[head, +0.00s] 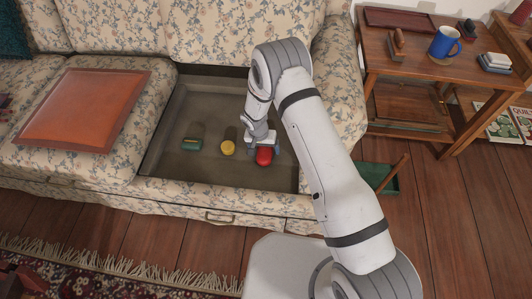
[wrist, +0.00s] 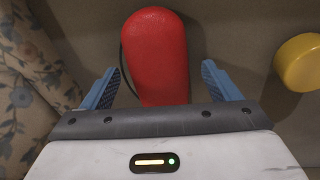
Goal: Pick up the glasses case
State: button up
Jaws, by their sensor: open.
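A long red case with a rounded end (wrist: 155,50), which looks like the glasses case, lies on the grey-brown floor of the open recess in the sofa seat. It also shows in the head view (head: 264,156), partly hidden by my gripper. My gripper (wrist: 161,70) is open and empty, with one blue finger on each side of the red case. Gaps show between the fingers and the case in the wrist view. In the head view my gripper (head: 263,147) is right at the case; its exact height is hard to tell.
A yellow round object (head: 228,148) lies left of the case, and a green object (head: 192,144) farther left. The recess's front edge (head: 220,196) and the flowered seat cushion (head: 80,165) border it. A side table (head: 440,80) stands right.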

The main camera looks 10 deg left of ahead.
jog(key=shift+f, duration=0.2)
jog(key=c, duration=1.1)
jog(key=shift+r, duration=0.1)
